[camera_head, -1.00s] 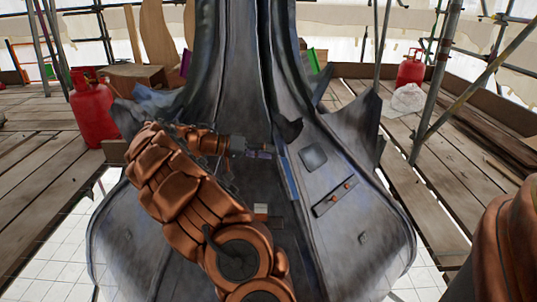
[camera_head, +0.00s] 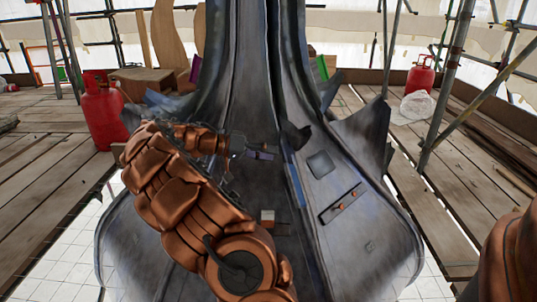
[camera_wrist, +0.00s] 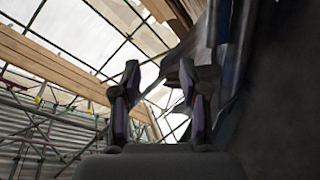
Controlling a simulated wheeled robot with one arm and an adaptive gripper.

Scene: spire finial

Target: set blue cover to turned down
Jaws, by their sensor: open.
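A narrow blue strip (camera_head: 297,183) runs along a raised seam on the front of the grey metal spire (camera_head: 235,60); it may be the edge of the blue cover, but its full shape is unclear. My gripper (camera_head: 268,155) is left of the strip's upper end, with a small gap between them. In the wrist view my gripper (camera_wrist: 160,100) has its two fingers apart with nothing between them. A bluish edge (camera_wrist: 217,25) runs along the dark metal to the right of the fingers; I cannot tell if it is the cover.
A square plate (camera_head: 321,164) and a bar with orange knobs (camera_head: 343,203) are on the spire right of the strip. A small pale block (camera_head: 267,215) sits below my gripper. Jagged metal flaps (camera_head: 365,135) stick out. Red gas cylinders (camera_head: 103,115) stand on the planks behind.

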